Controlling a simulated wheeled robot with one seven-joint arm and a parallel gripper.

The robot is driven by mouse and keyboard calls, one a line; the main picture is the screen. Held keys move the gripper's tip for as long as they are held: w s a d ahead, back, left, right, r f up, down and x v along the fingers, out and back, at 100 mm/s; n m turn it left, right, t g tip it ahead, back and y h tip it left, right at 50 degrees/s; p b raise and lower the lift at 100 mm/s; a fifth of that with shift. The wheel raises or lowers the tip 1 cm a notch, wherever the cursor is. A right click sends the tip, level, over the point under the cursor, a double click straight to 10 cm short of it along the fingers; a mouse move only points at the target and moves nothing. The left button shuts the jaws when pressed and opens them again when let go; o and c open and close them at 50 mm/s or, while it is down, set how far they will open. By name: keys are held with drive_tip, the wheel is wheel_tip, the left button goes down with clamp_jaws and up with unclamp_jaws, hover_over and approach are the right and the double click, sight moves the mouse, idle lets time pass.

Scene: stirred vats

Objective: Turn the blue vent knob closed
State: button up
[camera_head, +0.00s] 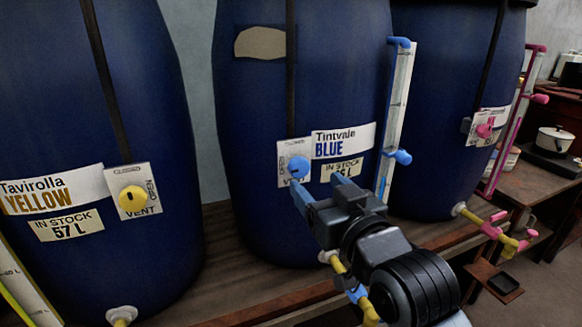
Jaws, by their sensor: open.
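The blue vent knob (298,167) is a round knob on a white vent plate (284,151), fixed to the front of the middle dark blue vat (255,110). A label reading "Tintvale BLUE" (343,141) is to its right. The plate has small lettering, with "CLOSED" at its top edge. I cannot tell which way the knob points. My gripper (317,183) is open, with blue fingertips, just below and to the right of the knob. One fingertip is close under the knob and covers the plate's lower part. I cannot tell whether it touches.
The yellow vat (80,110) at left has a yellow vent knob (131,198). Another vat (445,100) at right has a pink knob (484,131). A clear gauge tube with blue fittings (402,157) stands right of my gripper. A wooden shelf (235,290) runs beneath the vats.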

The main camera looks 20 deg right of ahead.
sight(301, 168)
drive_tip(key=w+p, duration=0.1)
drive_tip(key=w, duration=0.6)
drive_tip(key=shift+w, duration=0.2)
drive_tip(key=shift+c, duration=0.3)
drive_tip(key=c, duration=1)
